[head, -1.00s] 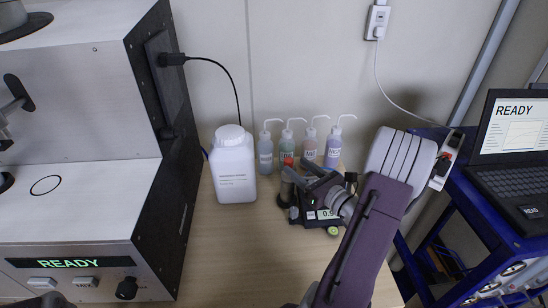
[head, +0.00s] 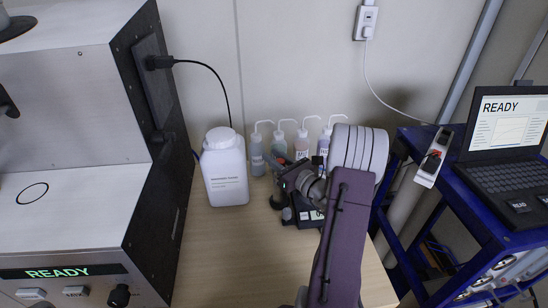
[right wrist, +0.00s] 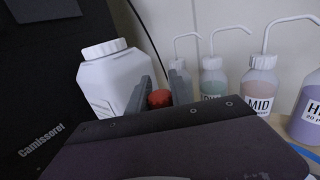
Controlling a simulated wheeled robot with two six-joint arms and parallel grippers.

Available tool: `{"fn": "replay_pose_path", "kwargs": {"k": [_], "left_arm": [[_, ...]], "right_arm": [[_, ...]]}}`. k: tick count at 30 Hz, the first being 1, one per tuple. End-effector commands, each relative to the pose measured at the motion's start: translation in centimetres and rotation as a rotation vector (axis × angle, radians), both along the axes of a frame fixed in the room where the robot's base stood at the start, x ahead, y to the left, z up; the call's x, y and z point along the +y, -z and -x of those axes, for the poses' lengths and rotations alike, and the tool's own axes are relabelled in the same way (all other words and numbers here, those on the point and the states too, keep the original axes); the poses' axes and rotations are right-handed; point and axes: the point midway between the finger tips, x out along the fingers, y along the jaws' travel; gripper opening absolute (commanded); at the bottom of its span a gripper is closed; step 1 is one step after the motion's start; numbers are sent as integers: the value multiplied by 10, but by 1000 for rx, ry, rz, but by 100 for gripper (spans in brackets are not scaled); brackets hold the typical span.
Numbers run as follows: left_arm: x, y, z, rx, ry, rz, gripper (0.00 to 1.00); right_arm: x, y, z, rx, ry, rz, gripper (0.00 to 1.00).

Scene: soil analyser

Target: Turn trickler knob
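The trickler appears to be the small dark device (head: 308,217) with a lit display on the table, partly hidden behind my right gripper and arm. My right gripper (head: 279,171) is just above and beside it, pointing away toward the bottles. In the right wrist view, a round red knob-like part (right wrist: 160,98) shows between the two grey fingers, which stand apart on either side of it. I cannot tell whether they touch it. My left gripper is not in view.
A white jar (head: 224,170) stands left of the gripper. Several wash bottles (head: 257,155) stand behind it against the wall. The analyser (head: 75,215) reads READY at left. A laptop (head: 508,150) sits on a blue cart at right. The table front is clear.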

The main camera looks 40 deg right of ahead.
Motion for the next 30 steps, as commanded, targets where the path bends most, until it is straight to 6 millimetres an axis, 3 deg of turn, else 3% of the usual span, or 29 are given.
{"fn": "replay_pose_path", "kwargs": {"k": [11, 30], "left_arm": [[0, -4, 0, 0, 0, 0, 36], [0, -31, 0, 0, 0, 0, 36]], "right_arm": [[2, 0, 1, 1, -102, 0, 0], [18, -1, 8, 2, -683, 1, 0]]}}
